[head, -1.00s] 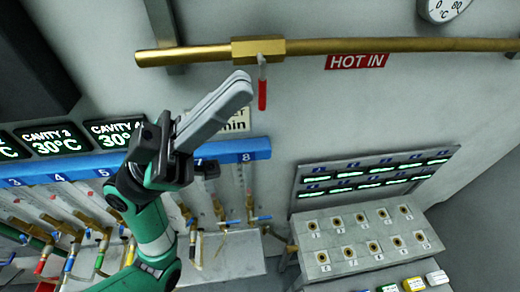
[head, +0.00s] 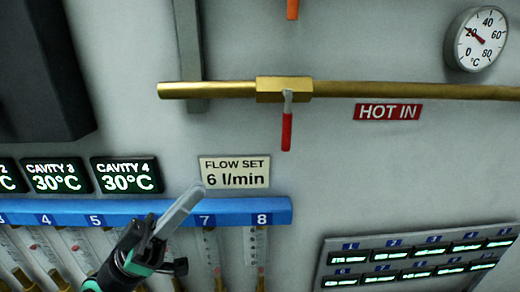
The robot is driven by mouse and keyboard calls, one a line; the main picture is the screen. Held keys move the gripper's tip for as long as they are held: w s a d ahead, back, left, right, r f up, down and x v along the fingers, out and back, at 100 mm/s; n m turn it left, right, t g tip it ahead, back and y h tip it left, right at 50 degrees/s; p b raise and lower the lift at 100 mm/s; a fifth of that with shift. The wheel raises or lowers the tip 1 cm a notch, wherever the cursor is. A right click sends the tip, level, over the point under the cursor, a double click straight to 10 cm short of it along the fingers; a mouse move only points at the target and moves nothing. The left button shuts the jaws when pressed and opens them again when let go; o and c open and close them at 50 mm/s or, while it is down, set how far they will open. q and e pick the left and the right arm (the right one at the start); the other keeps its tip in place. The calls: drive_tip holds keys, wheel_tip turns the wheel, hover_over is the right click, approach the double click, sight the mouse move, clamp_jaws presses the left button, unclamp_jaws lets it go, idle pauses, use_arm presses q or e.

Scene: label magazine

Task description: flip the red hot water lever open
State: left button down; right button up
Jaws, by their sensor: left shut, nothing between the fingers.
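The red hot water lever (head: 287,131) hangs straight down from the brass valve body (head: 284,89) on the horizontal brass pipe (head: 400,90). A red HOT IN sign (head: 388,112) is on the wall to its right, below the pipe. My left gripper (head: 192,194) is shut and empty, below and to the left of the lever and apart from it. It points up and to the right, in front of the blue manifold bar. My right gripper is not in view.
The FLOW SET sign (head: 234,172) is between the lever and the blue manifold bar (head: 150,212). A thermometer dial (head: 475,39) is at the upper right. A grey panel of displays (head: 420,262) is at the lower right.

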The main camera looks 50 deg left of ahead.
sight(287, 132)
use_arm(q)
drive_tip(key=w+d+f+p+x, duration=0.1)
drive_tip(key=p+x, duration=0.4)
drive_tip(key=x, duration=0.6)
drive_tip(key=shift+w+f, duration=0.2)
drive_tip(key=shift+w, duration=0.4)
